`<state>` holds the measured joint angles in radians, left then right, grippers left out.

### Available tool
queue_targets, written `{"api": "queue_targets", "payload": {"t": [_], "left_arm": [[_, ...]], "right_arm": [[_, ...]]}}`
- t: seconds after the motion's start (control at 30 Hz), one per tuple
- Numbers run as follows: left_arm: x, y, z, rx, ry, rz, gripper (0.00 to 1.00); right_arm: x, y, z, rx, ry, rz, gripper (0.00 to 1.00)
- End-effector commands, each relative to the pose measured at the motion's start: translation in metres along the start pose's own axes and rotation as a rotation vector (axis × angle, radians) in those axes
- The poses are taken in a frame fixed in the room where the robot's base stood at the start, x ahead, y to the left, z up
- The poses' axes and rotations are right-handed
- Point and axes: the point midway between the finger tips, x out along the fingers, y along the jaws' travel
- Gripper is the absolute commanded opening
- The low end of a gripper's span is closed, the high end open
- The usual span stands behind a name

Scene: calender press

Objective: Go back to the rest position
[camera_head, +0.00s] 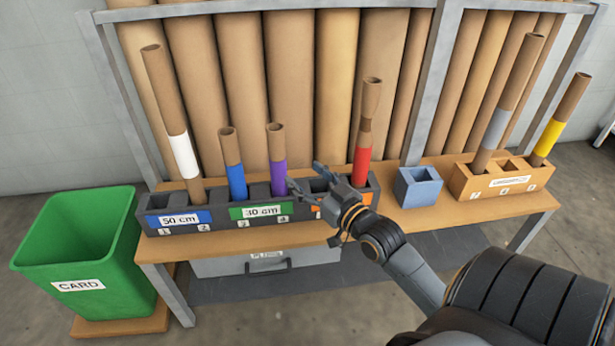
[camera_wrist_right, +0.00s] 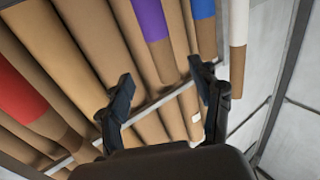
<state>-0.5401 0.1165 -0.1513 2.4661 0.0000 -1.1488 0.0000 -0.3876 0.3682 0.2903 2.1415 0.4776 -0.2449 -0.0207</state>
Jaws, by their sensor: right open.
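My right gripper (camera_head: 306,186) is open and empty in the head view, in front of the dark slotted rack (camera_head: 262,232) on the bench, between the purple-banded tube (camera_head: 279,177) and the red-banded tube (camera_head: 361,167). In the right wrist view its two fingers (camera_wrist_right: 164,92) stand apart with nothing between them. The purple (camera_wrist_right: 150,18) and red (camera_wrist_right: 20,95) bands show beyond the fingers. The arm hides the right part of the dark rack. My left gripper is not in view.
A blue-banded tube (camera_head: 236,182) and a white-banded tube (camera_head: 183,155) stand in the dark rack. A small blue box (camera_head: 417,190) and an orange rack (camera_head: 500,183) stand to the right. A green bin (camera_head: 80,245) stands left of the bench (camera_head: 240,243).

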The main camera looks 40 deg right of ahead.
Motion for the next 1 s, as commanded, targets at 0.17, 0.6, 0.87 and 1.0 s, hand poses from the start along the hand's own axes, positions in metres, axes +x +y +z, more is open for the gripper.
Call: {"api": "queue_targets", "payload": {"t": [0.17, 0.6, 0.87, 1.0], "left_arm": [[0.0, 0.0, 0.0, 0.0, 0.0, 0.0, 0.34], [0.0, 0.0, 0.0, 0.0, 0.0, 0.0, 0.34], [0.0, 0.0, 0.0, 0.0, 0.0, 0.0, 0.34], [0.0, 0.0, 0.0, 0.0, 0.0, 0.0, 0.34]], "right_arm": [[0.0, 0.0, 0.0, 0.0, 0.001, 0.0, 0.64], [0.0, 0.0, 0.0, 0.0, 0.0, 0.0, 0.64], [-0.019, -0.059, 0.048, -0.018, -0.202, -0.071, 0.64], [-0.051, -0.115, 0.088, -0.049, -0.412, -0.132, 0.64]]}}
